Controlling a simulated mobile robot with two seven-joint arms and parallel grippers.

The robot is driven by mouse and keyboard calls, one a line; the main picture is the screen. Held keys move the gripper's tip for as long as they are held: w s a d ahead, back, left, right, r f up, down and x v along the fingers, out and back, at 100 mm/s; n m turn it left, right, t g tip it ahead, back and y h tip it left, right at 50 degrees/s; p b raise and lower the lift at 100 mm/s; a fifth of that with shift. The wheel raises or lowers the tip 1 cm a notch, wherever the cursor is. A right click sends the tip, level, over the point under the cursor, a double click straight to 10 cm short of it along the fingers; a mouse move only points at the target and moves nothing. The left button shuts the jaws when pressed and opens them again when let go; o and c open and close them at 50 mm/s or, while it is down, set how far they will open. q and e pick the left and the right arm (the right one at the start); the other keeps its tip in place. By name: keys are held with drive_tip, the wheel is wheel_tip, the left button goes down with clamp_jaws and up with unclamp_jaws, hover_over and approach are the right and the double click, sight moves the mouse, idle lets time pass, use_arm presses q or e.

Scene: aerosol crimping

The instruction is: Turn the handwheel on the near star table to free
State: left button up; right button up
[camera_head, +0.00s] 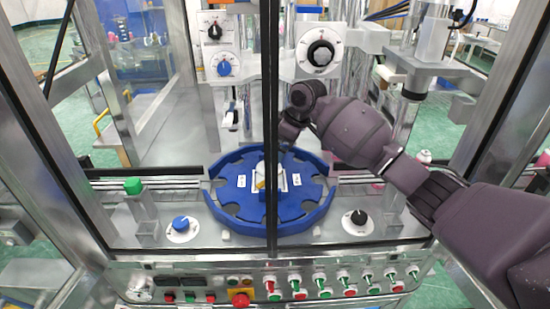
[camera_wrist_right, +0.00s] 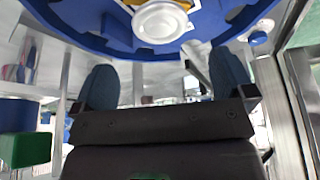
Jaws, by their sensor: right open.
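The near star table (camera_head: 230,207) is a round blue disc with pockets around its rim, at the middle of the head view. Its hub (camera_head: 281,180) is pale with some yellow, partly hidden by a dark upright post. In the right wrist view, a white round knob (camera_wrist_right: 158,22) is at the centre of the blue star table (camera_wrist_right: 88,38); I take it for the handwheel. My right gripper (camera_head: 288,133) is above the far side of the table. In the wrist view its two fingers (camera_wrist_right: 165,84) are apart with nothing between them, and the knob lies beyond them. My left gripper is not in view.
Dark upright post (camera_head: 271,110) stands in front of the table's middle. A blue knob (camera_head: 181,223) and a black knob (camera_head: 359,217) flank the table. A control panel with several buttons (camera_head: 240,299) runs along the front.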

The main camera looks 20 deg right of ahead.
drive_tip(key=v, duration=0.3)
drive_tip(key=shift+r, duration=0.1)
idle(0.6)
idle(0.7)
